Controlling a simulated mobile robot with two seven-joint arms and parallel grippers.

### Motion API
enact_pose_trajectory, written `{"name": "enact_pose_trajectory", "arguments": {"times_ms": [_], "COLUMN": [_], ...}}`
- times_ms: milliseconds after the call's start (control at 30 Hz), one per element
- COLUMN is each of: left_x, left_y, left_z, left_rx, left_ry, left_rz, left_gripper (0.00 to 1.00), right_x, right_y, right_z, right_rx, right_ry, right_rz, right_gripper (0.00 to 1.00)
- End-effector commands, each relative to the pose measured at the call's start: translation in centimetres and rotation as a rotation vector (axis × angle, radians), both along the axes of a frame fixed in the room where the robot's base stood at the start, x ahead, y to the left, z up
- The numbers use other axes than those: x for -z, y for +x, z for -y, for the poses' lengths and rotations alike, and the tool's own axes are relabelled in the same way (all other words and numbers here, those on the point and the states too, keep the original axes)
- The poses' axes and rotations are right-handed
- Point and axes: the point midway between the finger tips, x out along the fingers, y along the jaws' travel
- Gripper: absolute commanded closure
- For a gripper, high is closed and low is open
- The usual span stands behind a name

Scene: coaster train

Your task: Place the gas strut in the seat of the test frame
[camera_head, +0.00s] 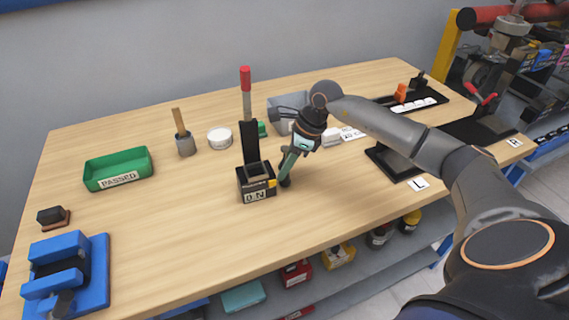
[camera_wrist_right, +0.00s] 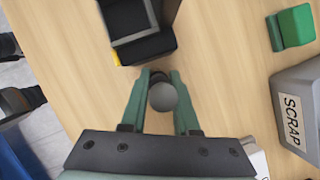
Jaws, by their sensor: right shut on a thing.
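The test frame (camera_head: 256,184) is a black box with a "0 N" readout, a dark upright column and a red-topped grey rod, standing mid-table. Its square grey-rimmed seat shows at the top of the wrist view (camera_wrist_right: 140,38). My right gripper (camera_head: 289,168) is just right of the frame, pointing down, with green fingers shut on a dark piece with a round grey end, seemingly the gas strut (camera_wrist_right: 163,97). Its dark lower end (camera_head: 285,182) shows below the fingers, beside the frame and outside the seat; the fingers hide much of it. My left gripper is not in view.
A grey scrap bin (camera_wrist_right: 298,88) and a green block (camera_wrist_right: 292,27) stand behind my gripper. A green PASSED tray (camera_head: 118,174), brush cup (camera_head: 185,145) and white round thing (camera_head: 220,138) are left. A blue fixture (camera_head: 95,275) is front left. The table in front of the frame is clear.

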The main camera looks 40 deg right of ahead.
Motion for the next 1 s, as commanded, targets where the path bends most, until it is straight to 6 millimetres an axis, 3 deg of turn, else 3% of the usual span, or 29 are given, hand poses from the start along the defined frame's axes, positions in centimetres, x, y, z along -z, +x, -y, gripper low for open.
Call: {"name": "enact_pose_trajectory", "arguments": {"times_ms": [333, 367, 433, 767, 867, 1000], "left_x": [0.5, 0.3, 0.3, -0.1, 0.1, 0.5], "left_y": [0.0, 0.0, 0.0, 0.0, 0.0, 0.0], "left_z": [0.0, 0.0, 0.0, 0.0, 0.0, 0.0], "left_rx": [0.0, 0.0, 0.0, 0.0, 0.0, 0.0], "left_ry": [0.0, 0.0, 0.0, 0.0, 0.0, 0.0], "left_rz": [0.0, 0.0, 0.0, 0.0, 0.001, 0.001], "left_gripper": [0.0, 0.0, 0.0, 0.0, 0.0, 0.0], "right_x": [0.4, 0.3, 0.3, -0.1, -0.9, -3.5], "right_y": [0.1, 0.0, 0.0, 0.0, -0.2, -0.8], "right_z": [0.0, 0.0, 0.0, 0.0, 0.4, 1.2], "right_rx": [0.0, 0.001, 0.0, 0.0, 0.001, 0.002], "right_ry": [0.0, 0.0, 0.0, 0.0, -0.002, -0.003], "right_rz": [0.003, 0.002, 0.001, 0.001, 0.004, 0.006], "right_gripper": [1.0, 0.67, 0.6, 0.58, 0.58, 0.58]}}
